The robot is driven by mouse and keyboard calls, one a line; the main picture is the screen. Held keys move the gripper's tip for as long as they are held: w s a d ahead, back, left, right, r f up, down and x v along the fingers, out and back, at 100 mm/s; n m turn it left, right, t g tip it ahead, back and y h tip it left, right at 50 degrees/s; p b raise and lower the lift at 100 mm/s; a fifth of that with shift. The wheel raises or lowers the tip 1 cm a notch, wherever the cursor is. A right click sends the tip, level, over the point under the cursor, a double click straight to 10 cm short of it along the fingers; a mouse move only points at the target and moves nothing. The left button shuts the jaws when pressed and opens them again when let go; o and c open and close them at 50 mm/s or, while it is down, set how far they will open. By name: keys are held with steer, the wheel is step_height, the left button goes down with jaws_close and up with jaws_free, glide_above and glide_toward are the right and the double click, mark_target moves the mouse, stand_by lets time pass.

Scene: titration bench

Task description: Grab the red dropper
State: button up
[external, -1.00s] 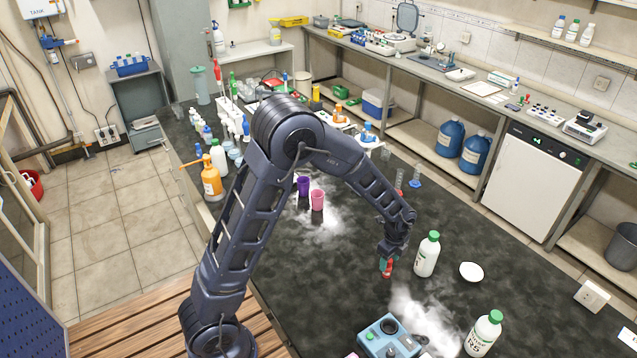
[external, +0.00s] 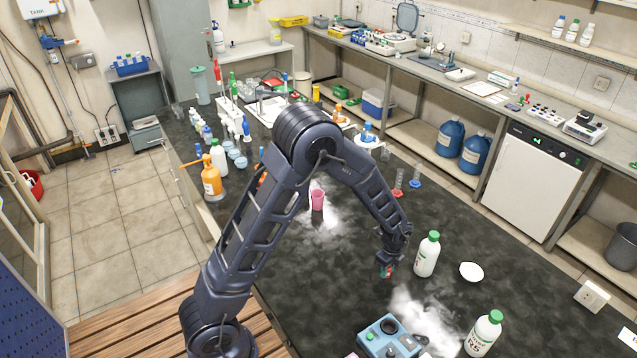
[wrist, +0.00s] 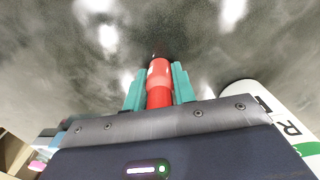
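The red dropper (wrist: 159,85) is between the two teal fingers of my gripper (wrist: 160,88) in the wrist view. The fingers lie flush along both its sides, and its dark tip points away from the wrist. In the external view my gripper (external: 386,270) is low over the dark bench, with a bit of red showing between the fingers. I cannot tell whether the dropper touches the bench top.
A white bottle with a green cap (external: 427,255) stands close to the right of my gripper. A white dish (external: 471,272) lies farther right. A blue device (external: 388,337) and a second bottle (external: 483,333) stand nearer the front. A pink cup (external: 317,199) stands behind left.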

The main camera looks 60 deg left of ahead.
steer(key=shift+c, duration=0.8)
steer(key=shift+r, duration=0.1)
